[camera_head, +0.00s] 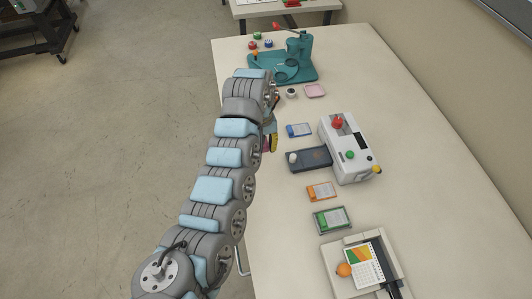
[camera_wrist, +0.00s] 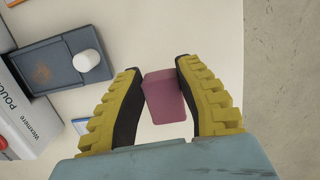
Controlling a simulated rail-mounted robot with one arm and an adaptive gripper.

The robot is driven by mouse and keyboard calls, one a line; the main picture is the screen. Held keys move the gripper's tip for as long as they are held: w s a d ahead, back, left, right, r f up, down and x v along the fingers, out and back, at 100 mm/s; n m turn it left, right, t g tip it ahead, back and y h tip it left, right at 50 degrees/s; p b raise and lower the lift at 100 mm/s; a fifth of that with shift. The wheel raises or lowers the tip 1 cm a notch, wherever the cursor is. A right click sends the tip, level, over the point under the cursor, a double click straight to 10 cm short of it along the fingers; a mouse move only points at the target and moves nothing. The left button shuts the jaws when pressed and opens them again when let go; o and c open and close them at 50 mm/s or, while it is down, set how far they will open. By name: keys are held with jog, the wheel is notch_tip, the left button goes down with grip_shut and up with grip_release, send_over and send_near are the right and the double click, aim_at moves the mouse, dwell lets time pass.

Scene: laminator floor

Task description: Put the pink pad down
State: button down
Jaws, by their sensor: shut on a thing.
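The pink pad (camera_wrist: 166,98) is a dusty pink block. In the wrist view my gripper (camera_wrist: 160,70) is shut on it, with one yellow finger with a dark inner face on each side. The pad appears held over the pale table (camera_wrist: 215,45), near its edge; its exact height cannot be told. In the head view my yellow gripper (camera_head: 271,143) is at the table's left side, left of the blue-edged card, and my arm mostly hides the pad.
A white laminator (camera_head: 352,160) has a dark tray (camera_head: 318,160) with a white knob-like piece (camera_head: 293,158). Blue (camera_head: 299,130), orange (camera_head: 321,191) and green (camera_head: 333,219) card packs lie nearby. A pink dish (camera_head: 315,90) sits by a teal press (camera_head: 295,70). Bare table lies around my gripper.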

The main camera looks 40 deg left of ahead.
aim_at(266, 157)
jog(key=shift+w+a+f+b, duration=0.3)
jog(key=shift+w+f, duration=0.25)
jog(key=shift+f, duration=0.15)
jog(key=shift+w+a+f+b, duration=0.15)
jog(key=shift+w+a+f, duration=0.1)
jog(key=shift+w+f, duration=0.35)
jog(key=shift+f, duration=0.15)
jog(key=shift+a+f, duration=0.1)
jog(key=shift+a, duration=0.05)
jog(key=shift+f+b, duration=0.55)
jog(key=shift+f, duration=1.05)
jog(key=c, duration=0.8)
grip_release()
jog(key=shift+f, duration=0.1)
jog(key=r, duration=0.4)
jog(key=a+r+p, duration=0.1)
jog(key=r, duration=0.3)
jog(key=w+r, duration=0.1)
jog(key=r, duration=0.3)
jog(key=shift+a+r, duration=0.1)
jog(key=shift+a, duration=0.2)
